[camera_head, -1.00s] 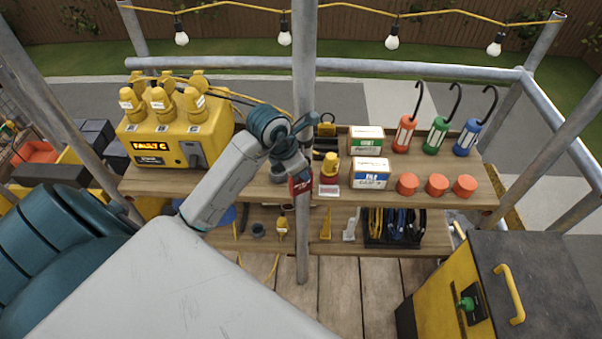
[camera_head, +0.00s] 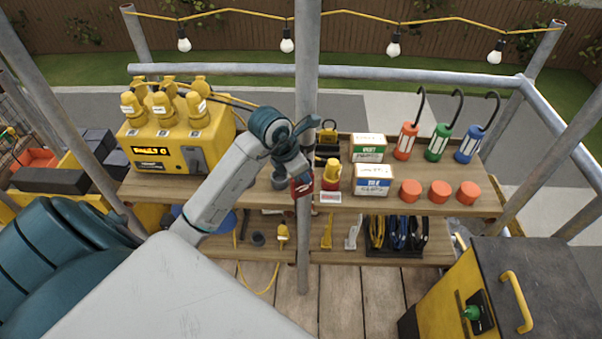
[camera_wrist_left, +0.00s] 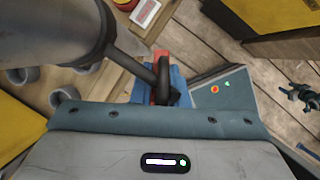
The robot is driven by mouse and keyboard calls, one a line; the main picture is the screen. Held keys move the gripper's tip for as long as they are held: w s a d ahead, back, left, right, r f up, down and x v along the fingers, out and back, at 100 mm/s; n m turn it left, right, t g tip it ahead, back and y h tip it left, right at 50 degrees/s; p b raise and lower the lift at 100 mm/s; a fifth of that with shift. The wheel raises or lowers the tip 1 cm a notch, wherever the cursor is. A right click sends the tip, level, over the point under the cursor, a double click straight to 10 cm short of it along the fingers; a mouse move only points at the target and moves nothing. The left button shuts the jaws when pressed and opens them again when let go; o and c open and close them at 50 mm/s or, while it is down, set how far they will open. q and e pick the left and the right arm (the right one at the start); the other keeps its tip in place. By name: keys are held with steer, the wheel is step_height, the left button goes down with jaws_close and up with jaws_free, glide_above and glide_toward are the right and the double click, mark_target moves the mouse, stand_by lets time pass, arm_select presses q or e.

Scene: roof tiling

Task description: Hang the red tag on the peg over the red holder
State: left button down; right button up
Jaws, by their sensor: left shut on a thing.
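My left gripper (camera_head: 299,180) is shut on a small red thing with white marks, which looks like the red tag (camera_head: 302,188). It hangs in front of the scaffold pole at the shelf's front edge. In the left wrist view, a red strip (camera_wrist_left: 160,62) and a black loop show at the blue fingertips (camera_wrist_left: 173,88). Just right of the tag, a yellow fitting (camera_head: 332,168) stands on a red base, with a white and red label (camera_head: 328,198) below it. I cannot tell which part is the red holder, and no peg is clearly visible. My right gripper is out of view.
The upright scaffold pole (camera_head: 304,240) stands close by the gripper. The upper shelf holds a yellow box (camera_head: 160,150), cartons (camera_head: 372,180), several orange cylinders (camera_head: 438,191) and hooked lamps (camera_head: 437,145). A yellow cabinet (camera_head: 450,305) stands at the lower right.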

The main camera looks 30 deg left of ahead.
arm_select(q)
steer(key=shift+w+r, duration=0.15)
steer(key=shift+w, duration=0.05)
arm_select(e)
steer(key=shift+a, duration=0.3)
